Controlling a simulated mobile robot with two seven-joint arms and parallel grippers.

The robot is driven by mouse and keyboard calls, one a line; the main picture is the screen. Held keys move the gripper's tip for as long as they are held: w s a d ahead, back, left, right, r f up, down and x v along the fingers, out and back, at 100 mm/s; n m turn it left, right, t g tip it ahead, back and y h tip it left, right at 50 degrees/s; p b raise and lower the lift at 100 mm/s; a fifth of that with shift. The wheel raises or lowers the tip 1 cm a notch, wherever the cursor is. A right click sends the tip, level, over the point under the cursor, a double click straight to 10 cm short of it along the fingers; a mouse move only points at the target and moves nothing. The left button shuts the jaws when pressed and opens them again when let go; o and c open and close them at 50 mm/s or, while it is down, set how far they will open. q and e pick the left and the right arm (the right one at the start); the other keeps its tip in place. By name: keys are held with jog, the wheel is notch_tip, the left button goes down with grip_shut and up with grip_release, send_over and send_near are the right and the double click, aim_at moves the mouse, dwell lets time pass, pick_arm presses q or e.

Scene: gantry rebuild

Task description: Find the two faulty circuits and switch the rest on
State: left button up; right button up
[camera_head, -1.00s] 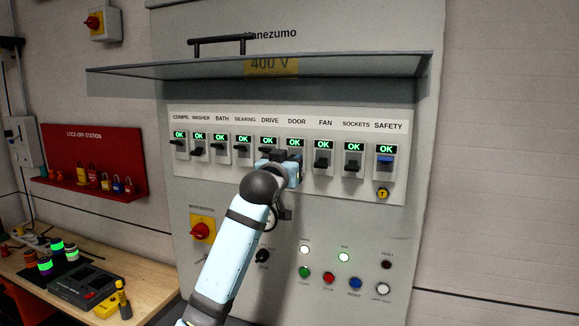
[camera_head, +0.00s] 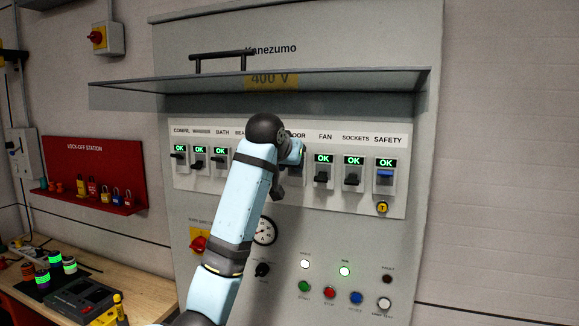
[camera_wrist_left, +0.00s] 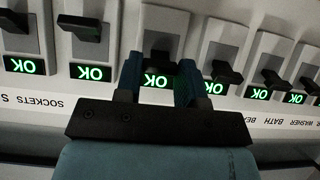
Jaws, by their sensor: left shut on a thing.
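The breaker row (camera_head: 408,205) runs across the grey cabinet, labelled COMPR. to SAFETY. Green OK displays show on COMPR., WASHER, BATH, FAN (camera_head: 322,170), SOCKETS (camera_head: 353,172) and SAFETY (camera_head: 386,175); SAFETY has a blue lever. My arm hides the middle breakers in the head view. My left gripper (camera_wrist_left: 158,85) is shut on the lever of the DOOR breaker (camera_wrist_left: 163,20), whose OK display shows between the fingers in the upside-down wrist view. The neighbouring DRIVE breaker (camera_wrist_left: 222,45) also reads OK. My right gripper is not in view.
A raised cover (camera_head: 330,82) juts out above the breakers. Below are a gauge (camera_head: 265,231), a red-yellow main switch (camera_head: 199,243), lit white and green lamps and several buttons. At left are a red lock-off station (camera_head: 105,165) and a wooden bench (camera_head: 140,285).

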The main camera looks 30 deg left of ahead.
pick_arm(q)
jog(key=shift+r, duration=0.1)
dwell(0.4)
jog(key=o, duration=0.9)
jog(key=shift+o, duration=0.2)
jog(key=v, duration=1.3)
jog(key=shift+s+r, duration=0.25)
jog(key=shift+r, duration=0.1)
